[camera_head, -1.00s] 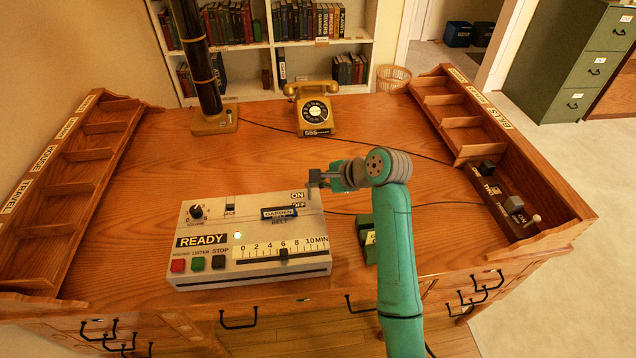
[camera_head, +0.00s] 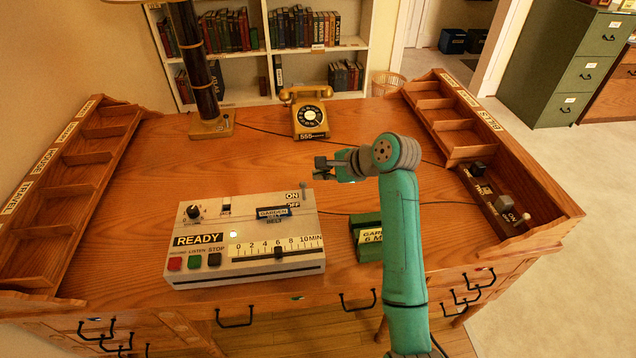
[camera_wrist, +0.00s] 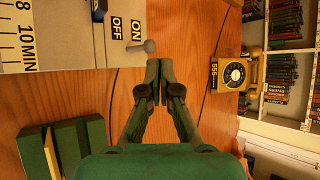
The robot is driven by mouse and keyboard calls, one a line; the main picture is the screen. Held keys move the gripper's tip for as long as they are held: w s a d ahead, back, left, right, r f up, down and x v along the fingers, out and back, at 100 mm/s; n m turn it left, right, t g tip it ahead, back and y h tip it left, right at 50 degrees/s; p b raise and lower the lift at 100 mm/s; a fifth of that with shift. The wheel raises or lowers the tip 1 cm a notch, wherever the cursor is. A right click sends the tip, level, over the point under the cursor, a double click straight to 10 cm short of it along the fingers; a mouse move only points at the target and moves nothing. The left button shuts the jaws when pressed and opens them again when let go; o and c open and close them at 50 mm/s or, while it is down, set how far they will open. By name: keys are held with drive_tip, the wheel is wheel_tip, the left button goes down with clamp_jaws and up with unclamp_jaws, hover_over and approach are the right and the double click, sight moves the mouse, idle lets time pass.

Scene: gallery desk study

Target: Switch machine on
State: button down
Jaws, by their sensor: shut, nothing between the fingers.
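The machine (camera_head: 190,240) is a pale grey box at the front left of the desk, with a READY label, a small lit white light, coloured buttons and a minute slider. Its ON/OFF switch lever (camera_head: 304,188) stands at the top right corner. In the wrist view the lever's round grey knob (camera_wrist: 149,46) lies on the ON side of the labels. My gripper (camera_head: 320,168) is shut and empty, just beyond the machine's right rear corner. In the wrist view the closed fingertips (camera_wrist: 159,67) are close to the knob; contact cannot be told.
A green box (camera_head: 366,238) sits right of the machine, partly behind my arm. A yellow telephone (camera_head: 310,115) and a lamp (camera_head: 211,127) stand at the back. Wooden compartment racks line both sides, the right one holding a small lever panel (camera_head: 495,205). The desk middle is clear.

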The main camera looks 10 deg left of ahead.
drive_tip(key=w+r+v, duration=0.1)
drive_tip(key=v, duration=0.8)
drive_tip(key=shift+w+r, duration=0.1)
drive_tip(key=shift+r, duration=0.05)
